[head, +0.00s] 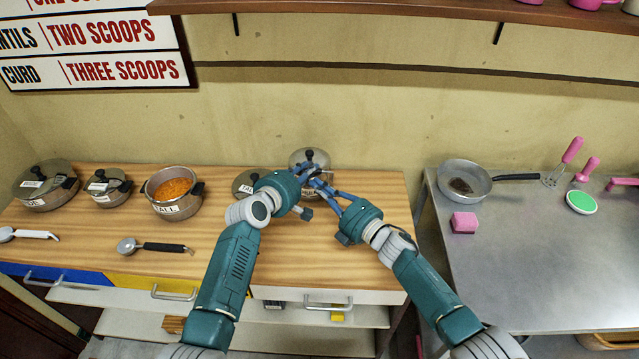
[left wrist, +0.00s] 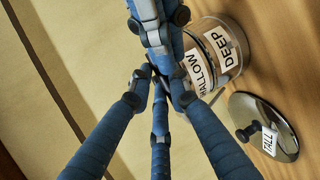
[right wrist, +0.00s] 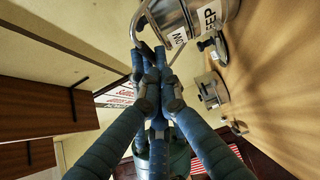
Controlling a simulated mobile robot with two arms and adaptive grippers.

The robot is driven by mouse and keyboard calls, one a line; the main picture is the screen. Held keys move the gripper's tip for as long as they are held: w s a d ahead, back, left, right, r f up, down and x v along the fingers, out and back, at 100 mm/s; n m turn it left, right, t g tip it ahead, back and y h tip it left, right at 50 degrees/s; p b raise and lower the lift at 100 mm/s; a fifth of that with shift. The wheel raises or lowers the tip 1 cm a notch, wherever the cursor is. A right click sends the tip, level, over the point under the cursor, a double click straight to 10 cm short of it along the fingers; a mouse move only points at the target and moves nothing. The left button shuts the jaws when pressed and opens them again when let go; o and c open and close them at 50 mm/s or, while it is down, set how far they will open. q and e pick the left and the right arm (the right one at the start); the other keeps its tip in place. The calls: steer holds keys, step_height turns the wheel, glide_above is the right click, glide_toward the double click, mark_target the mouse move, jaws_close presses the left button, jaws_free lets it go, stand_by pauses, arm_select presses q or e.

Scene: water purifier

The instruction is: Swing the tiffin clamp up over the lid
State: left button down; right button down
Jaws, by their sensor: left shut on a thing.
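The tiffin (head: 310,157) is a round metal stack with a black-knobbed lid at the back of the wooden counter. Its SHALLOW and DEEP labels show in the left wrist view (left wrist: 215,58). Its bent wire clamp (right wrist: 142,22) shows at the tiffin's side in the right wrist view. My left gripper (head: 306,182) is shut at the tiffin's near side, apparently on the clamp; its fingertips (left wrist: 160,78) partly hide the contact. My right gripper (head: 322,184) is beside it, fingers close together and crossing near the left fingers; its grip is unclear.
A lid labelled TALL (left wrist: 268,130) lies beside the tiffin. A pot of orange food (head: 173,188), lidded pots (head: 45,186) and a ladle (head: 150,246) are to the left. A steel table with a pan (head: 463,180) is to the right, across a gap. The counter's front middle is clear.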

mark_target(316, 172)
steer(key=shift+w, duration=0.7)
arm_select(q)
steer(key=shift+s+d+f, duration=0.1)
steer(key=shift+d+f, duration=0.1)
arm_select(e)
steer(key=shift+w+d+r, duration=0.1)
steer(key=shift+w+r, duration=0.1)
steer(key=shift+w, duration=0.3)
steer(key=shift+w+d+r, duration=0.1)
steer(key=shift+w+r, duration=0.1)
steer(key=shift+w, duration=0.25)
arm_select(q)
steer(key=c, duration=1.6)
jaws_free()
steer(key=shift+s, duration=0.1)
arm_select(e)
steer(key=shift+s+a+r, duration=0.1)
steer(key=shift+s, duration=0.05)
arm_select(q)
steer(key=shift+a, duration=0.1)
